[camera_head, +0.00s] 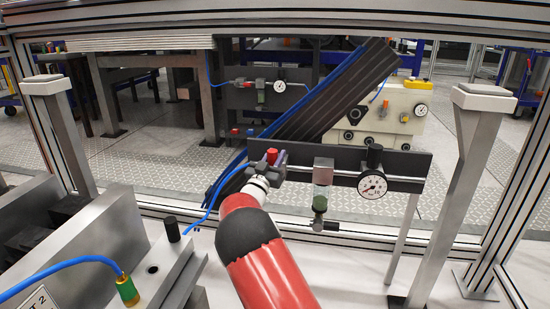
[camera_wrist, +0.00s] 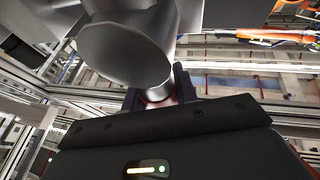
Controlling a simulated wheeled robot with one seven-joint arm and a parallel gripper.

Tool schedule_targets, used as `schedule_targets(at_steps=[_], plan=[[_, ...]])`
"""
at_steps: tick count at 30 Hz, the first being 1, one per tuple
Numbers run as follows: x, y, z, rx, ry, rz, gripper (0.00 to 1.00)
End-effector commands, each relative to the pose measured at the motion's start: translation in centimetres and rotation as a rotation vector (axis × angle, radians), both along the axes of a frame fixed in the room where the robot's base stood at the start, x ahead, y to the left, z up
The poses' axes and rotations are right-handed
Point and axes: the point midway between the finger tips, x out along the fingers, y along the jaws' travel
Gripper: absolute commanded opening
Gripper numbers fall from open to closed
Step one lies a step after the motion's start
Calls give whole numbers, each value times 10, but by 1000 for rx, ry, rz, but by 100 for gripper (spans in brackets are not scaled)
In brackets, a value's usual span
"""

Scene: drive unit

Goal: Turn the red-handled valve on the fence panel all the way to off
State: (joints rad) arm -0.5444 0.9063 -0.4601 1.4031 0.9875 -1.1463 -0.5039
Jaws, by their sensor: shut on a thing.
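The red valve handle (camera_head: 272,156) shows in the head view as a small red piece at the left end of the dark fence panel (camera_head: 345,158). My gripper (camera_head: 275,162) reaches it from the front and is shut on it. The dark fingers cover most of the handle and the valve body, so the handle's angle cannot be read. In the wrist view, my gripper (camera_wrist: 160,90) has its two fingers on either side of a small reddish piece (camera_wrist: 158,100). A large grey cylinder above hides part of it.
Aluminium frame posts (camera_head: 450,180) stand at right. A blue hose (camera_head: 60,265) and grey machine blocks lie at left.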

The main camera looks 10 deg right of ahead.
Motion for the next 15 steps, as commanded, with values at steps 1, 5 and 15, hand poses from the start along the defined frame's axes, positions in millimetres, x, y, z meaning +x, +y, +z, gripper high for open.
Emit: schedule_targets(at_steps=[1, 5, 15], plan=[[0, 1, -3, -5, 5, 0, 30], [0, 1, -2, -3, 5, 0, 47], [-2, 2, -2, -1, 2, 0, 50]])
